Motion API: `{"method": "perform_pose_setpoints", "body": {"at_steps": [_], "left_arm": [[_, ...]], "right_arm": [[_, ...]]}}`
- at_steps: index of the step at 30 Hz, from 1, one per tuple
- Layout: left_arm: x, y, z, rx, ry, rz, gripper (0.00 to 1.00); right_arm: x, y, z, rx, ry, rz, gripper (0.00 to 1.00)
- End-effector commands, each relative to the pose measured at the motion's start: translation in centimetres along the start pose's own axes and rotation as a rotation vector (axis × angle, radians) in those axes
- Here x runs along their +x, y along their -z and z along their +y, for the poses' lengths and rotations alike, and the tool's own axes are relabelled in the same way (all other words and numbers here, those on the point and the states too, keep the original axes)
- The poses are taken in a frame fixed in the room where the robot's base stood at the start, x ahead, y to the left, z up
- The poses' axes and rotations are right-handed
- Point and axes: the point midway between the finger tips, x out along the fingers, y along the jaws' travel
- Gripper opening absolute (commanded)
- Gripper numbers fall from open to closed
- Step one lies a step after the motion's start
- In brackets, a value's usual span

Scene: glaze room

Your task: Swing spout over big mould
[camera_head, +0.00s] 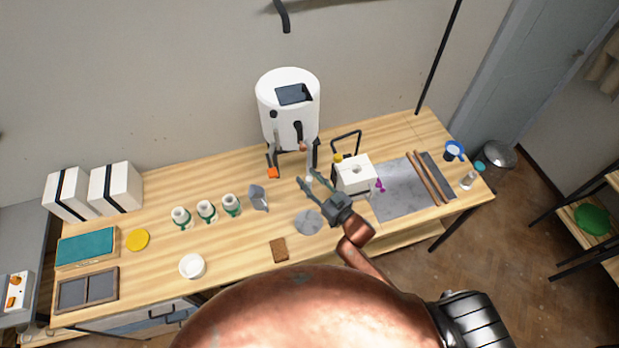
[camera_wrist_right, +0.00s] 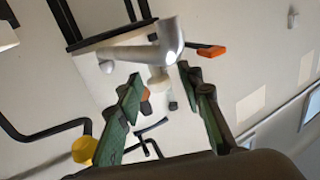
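The white tank (camera_head: 290,105) stands on legs at the back of the table. Its grey spout (camera_head: 311,158) comes forward below it; in the right wrist view the spout (camera_wrist_right: 165,40) ends in a short nozzle pointing down. The big mould looks to be the white block (camera_head: 355,174) with a hole in its top, right of the spout. My right gripper (camera_head: 309,184) is open at the spout's end. In the wrist view its green fingers (camera_wrist_right: 160,88) stand either side of the nozzle, with gaps showing; contact cannot be told. My left gripper is not in view.
A black bar (camera_head: 346,137) and yellow knob (camera_head: 338,157) sit behind the block. Small white-and-green cups (camera_head: 206,211), a grey scoop-like piece (camera_head: 259,197) and a grey mat (camera_head: 394,195) lie to the sides. A brown block (camera_head: 279,250) is in front.

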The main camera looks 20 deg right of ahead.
Motion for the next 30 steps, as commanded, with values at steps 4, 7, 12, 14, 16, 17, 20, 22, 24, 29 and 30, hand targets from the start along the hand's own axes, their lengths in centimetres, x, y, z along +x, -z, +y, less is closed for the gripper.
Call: {"method": "perform_pose_setpoints", "body": {"at_steps": [4,7,12,14,16,17,20,22,24,29,30], "left_arm": [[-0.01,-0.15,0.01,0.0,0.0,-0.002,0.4],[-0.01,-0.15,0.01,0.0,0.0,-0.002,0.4],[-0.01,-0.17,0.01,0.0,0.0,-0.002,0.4],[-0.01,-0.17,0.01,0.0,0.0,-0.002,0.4],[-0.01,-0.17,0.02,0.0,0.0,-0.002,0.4],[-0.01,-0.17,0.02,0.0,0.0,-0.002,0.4],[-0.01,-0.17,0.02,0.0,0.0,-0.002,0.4],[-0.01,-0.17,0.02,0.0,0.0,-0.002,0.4],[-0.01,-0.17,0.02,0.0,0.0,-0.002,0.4],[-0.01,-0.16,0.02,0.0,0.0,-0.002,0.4],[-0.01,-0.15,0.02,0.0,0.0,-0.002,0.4]], "right_arm": [[0.13,-0.06,0.02,0.0,0.0,-0.001,0.34],[0.11,-0.06,0.02,0.0,-0.001,-0.001,0.34],[0.09,-0.06,0.04,0.0,-0.001,-0.001,0.24],[0.08,-0.06,0.04,0.0,-0.001,-0.001,0.2],[0.08,-0.05,0.04,0.0,-0.001,-0.001,0.15],[0.07,-0.05,0.05,0.0,-0.001,-0.001,0.13],[0.07,-0.05,0.05,0.0,-0.001,-0.001,0.06],[0.07,-0.05,0.05,0.0,-0.001,-0.001,0.01],[0.07,-0.05,0.05,0.0,-0.001,-0.001,0.0],[0.06,-0.05,0.05,0.0,-0.001,-0.001,0.0],[0.06,-0.06,0.05,0.0,-0.001,-0.001,0.0]]}}
